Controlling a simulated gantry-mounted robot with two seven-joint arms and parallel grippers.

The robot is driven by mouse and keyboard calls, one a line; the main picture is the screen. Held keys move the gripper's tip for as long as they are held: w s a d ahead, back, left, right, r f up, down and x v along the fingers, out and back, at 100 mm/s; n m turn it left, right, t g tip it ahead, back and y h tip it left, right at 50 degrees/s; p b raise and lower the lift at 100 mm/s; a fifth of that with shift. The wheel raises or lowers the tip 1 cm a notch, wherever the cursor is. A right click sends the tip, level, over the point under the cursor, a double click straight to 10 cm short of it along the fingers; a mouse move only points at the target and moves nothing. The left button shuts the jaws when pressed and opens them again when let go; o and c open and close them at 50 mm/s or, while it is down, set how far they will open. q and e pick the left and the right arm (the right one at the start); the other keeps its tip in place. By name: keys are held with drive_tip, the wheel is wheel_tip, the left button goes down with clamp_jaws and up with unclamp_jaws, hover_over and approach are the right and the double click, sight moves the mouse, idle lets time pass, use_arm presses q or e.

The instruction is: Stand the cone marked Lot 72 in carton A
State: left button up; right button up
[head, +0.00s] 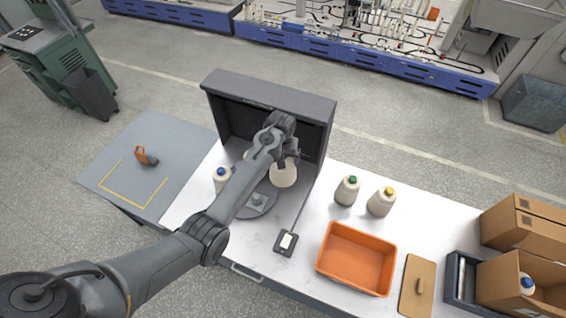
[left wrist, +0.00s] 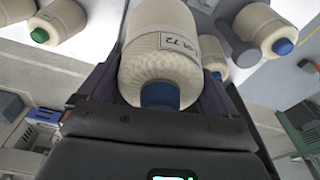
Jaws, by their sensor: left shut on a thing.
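My left gripper (head: 284,160) is shut on a cream cone (head: 284,176), held in front of the dark hood. In the left wrist view the held cone (left wrist: 165,55) fills the space between the fingers; its label reads 72 and its blue core end faces the camera. In the head view an open cardboard carton (head: 500,287) stands at the right edge with a blue-tipped cone (head: 527,284) inside. No letter A is readable on any carton. My right gripper is not in view.
A blue-tipped cone (head: 221,180) stands left of my arm. A green-tipped cone (head: 347,190) and a yellow-tipped cone (head: 381,202) stand right of the hood (head: 270,92). An orange bin (head: 324,262), a wooden lid (head: 417,299) and a dark tray (head: 454,285) lie towards the carton.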

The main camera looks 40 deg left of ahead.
use_arm(q)
wheel_tip(320, 180, up, 13)
drive_tip(key=shift+r, duration=0.3)
idle(0.5)
